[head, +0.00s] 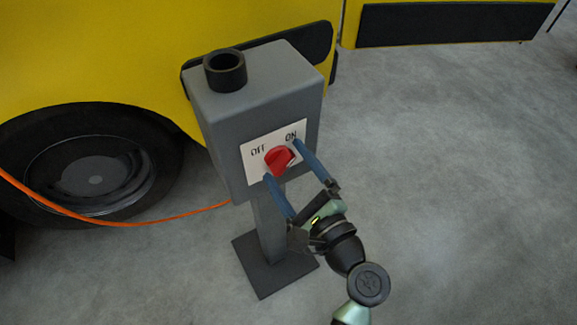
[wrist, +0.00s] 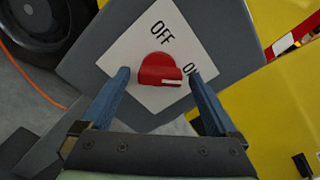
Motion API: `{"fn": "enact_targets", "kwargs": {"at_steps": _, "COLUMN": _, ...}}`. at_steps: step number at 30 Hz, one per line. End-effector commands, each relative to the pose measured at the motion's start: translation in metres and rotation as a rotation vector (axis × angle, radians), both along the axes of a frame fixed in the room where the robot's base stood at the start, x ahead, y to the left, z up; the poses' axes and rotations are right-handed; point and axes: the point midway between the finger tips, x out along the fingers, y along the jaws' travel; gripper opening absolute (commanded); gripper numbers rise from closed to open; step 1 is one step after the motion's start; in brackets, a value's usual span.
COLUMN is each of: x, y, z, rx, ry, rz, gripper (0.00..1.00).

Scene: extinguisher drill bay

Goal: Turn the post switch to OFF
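The post switch is a red knob (head: 279,159) on a white plate (head: 250,172) marked OFF at the left and ON at the right, on the front of a grey box (head: 222,145). In the wrist view the knob (wrist: 158,70) has a white mark at its right side, on the ON side and away from the OFF lettering. My gripper (head: 282,160) is open, with one blue finger on each side of the knob. In the wrist view gaps show between the knob and both fingers; whether the tips touch the plate I cannot tell.
The box stands on a post with a square foot (head: 262,284); a black cup-like ring (head: 225,72) sits on top. A yellow vehicle (head: 110,55) with a dark wheel (head: 90,170) is behind. An orange cable (head: 120,222) runs left from the post. The floor at right is clear.

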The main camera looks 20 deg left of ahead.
Motion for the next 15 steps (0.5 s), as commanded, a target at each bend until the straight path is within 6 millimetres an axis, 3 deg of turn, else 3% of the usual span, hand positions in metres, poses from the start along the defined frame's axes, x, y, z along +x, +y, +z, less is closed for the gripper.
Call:
{"fn": "enact_targets", "kwargs": {"at_steps": 1, "x": 0.0000, "y": -0.0002, "z": 0.0000, "rx": 0.000, "ry": 0.000, "rz": 0.000, "gripper": 0.88}}
{"fn": "enact_targets", "kwargs": {"at_steps": 12, "x": -0.0001, "y": -0.0005, "z": -0.0001, "rx": 0.000, "ry": 0.000, "rz": 0.000, "gripper": 0.21}}
{"fn": "enact_targets", "kwargs": {"at_steps": 15, "x": -0.0002, "y": -0.0006, "z": -0.0001, "rx": 0.000, "ry": 0.000, "rz": 0.000, "gripper": 0.09}}
